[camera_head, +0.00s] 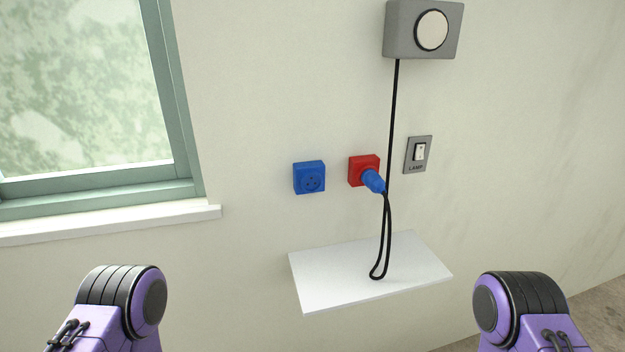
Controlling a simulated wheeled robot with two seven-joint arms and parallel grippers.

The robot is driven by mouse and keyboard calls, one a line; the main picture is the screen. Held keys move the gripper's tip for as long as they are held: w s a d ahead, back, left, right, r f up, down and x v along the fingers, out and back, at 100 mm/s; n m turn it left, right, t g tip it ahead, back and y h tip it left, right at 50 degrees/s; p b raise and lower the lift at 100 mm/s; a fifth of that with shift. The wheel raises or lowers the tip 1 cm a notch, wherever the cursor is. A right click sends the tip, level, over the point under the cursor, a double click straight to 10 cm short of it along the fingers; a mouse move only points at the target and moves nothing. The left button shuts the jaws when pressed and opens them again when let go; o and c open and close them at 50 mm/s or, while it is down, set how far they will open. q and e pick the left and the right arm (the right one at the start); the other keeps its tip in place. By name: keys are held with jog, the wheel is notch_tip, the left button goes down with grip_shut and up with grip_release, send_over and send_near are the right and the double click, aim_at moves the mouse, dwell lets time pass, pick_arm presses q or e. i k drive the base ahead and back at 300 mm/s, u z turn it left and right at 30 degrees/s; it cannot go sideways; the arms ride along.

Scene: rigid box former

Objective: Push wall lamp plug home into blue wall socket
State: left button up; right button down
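The blue wall socket (309,178) is on the wall left of centre, and its round face with holes is empty. The lamp plug (373,182) is blue and sits at the front of the red wall socket (362,167), pointing out and down to the right. I cannot tell how deep it is in. Its black cord (386,235) hangs in a loop to the shelf and runs up to the grey wall lamp (431,30). Only purple and black links of my two arms show at the bottom left and bottom right; neither gripper is in view.
A white shelf (335,280) juts from the wall below the sockets, bare except for the cord loop. A grey switch (418,154) marked LAMP is right of the red socket. A green-framed window (180,110) with a white sill (120,222) is at left.

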aim_at(370, 177)
jog(key=k, duration=0.65)
jog(key=u, duration=0.45)
jog(key=i, duration=1.05)
jog(key=z, duration=0.6)
